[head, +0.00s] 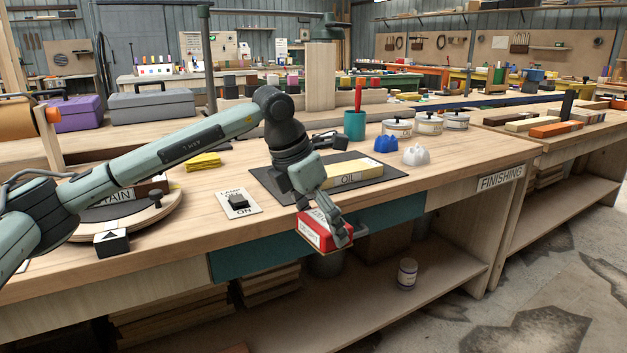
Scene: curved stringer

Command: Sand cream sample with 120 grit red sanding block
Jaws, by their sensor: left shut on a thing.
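My left gripper (328,222) is shut on a red block (318,234) with a white label, too small to read fully. It holds the block tilted, just in front of the bench's front edge, near the teal drawer. The cream sample (348,174), a pale bar with an OIL label, lies on a dark mat (386,168) behind and above the gripper in the head view. The gripper and block are apart from the sample, and part of the mat is hidden behind my left arm. My right gripper is not in view.
A lamp switch plate (237,203) lies left of the mat. A round turntable (125,215) is at left.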

